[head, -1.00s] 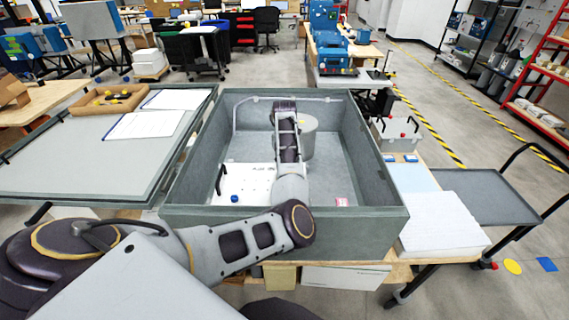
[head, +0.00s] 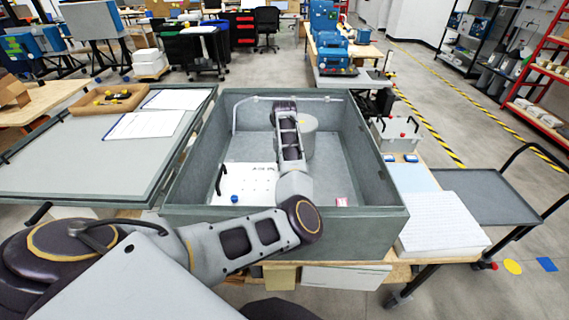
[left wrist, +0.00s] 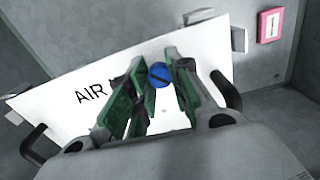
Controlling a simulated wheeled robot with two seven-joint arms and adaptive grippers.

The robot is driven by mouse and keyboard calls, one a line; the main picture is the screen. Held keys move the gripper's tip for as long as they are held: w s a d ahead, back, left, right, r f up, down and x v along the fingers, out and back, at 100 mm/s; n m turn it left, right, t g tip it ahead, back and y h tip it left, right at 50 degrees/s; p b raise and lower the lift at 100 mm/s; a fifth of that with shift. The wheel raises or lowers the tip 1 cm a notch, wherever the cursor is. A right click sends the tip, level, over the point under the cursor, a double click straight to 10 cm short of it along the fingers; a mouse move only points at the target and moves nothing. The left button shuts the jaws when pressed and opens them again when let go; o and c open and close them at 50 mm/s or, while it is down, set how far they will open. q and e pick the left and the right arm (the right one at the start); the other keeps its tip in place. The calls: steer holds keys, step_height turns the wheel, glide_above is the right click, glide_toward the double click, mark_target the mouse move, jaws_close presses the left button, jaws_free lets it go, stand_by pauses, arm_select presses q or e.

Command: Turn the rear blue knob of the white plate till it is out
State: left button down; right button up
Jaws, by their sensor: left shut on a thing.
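The white plate (head: 262,178) lies inside the grey open box, with a dark handle at its left end. One blue knob (head: 234,199) shows near the plate's front edge in the head view, with no gripper on it. My left arm reaches into the box and hides part of the plate; its gripper is hidden in the head view. In the left wrist view the plate (left wrist: 70,98) bears the letters "AIR". My left gripper (left wrist: 160,80) has its green-padded fingers on both sides of a slotted blue knob (left wrist: 159,75), shut on it. My right gripper is out of view.
The grey box (head: 285,220) has high walls around the plate and my arm. A pink label (left wrist: 270,25) is on the box near the plate.

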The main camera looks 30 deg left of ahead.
arm_select(q)
steer(key=shift+s+d+f, duration=0.15)
steer(key=shift+s+f, duration=0.05)
steer(key=shift+f, duration=0.2)
steer(key=c, duration=1.3)
jaws_free()
steer(key=shift+w, duration=0.1)
steer(key=shift+o, duration=0.2)
steer(key=shift+r, duration=0.15)
steer(key=shift+r, duration=0.25)
steer(key=shift+w+r, duration=0.1)
steer(key=shift+r, duration=0.35)
step_height(320, 180, up, 11)
steer(key=shift+f, duration=0.15)
